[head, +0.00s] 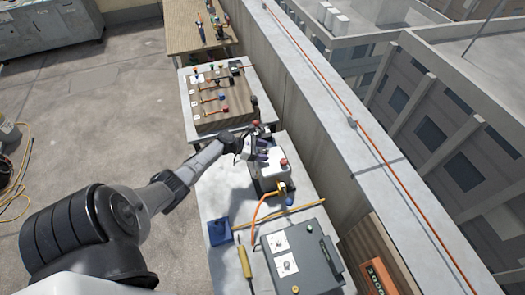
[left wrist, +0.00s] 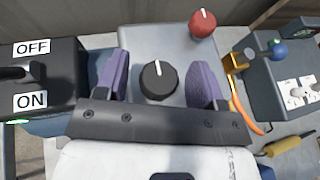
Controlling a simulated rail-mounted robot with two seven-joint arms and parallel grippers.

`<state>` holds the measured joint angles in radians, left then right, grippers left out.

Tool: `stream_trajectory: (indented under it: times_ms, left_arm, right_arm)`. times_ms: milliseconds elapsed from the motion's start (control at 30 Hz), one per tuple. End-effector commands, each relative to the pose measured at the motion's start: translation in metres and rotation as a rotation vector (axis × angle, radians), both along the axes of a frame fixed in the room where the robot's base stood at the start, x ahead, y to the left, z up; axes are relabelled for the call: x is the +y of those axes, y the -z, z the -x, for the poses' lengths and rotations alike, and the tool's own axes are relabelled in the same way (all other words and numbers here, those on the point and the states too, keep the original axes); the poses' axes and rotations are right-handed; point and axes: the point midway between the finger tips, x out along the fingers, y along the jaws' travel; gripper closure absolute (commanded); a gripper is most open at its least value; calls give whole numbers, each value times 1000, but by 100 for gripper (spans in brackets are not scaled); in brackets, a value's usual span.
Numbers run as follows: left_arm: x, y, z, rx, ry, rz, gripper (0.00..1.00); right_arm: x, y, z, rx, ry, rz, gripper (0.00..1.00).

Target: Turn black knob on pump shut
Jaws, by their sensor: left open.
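The pump (head: 270,172) is a white and grey box on the light table, beside the parapet. My left gripper (left wrist: 162,85) is open, with one purple finger on each side of the black knob and a visible gap on both sides. In the head view my left gripper (head: 258,150) is over the pump and hides the black knob. My right gripper is not in view.
A dark ON/OFF switch box (left wrist: 40,75) stands left of the pump. The parapet (head: 320,110) runs close alongside.

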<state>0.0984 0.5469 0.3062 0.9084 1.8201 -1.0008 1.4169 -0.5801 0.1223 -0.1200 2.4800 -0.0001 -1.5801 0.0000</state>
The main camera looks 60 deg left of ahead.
Motion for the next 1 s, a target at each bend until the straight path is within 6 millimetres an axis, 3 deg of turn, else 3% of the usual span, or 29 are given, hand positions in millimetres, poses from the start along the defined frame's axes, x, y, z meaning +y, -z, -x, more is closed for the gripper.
stream_trajectory:
  times_ms: [367,800,1000]
  left_arm:
    - [7,-5,13,0,0,-1,37]
    - [43,-37,81,2,-1,-3,37]
    - [54,-47,102,1,0,0,37]
  right_arm:
    - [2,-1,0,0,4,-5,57]
    - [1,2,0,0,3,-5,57]
    - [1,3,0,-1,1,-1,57]
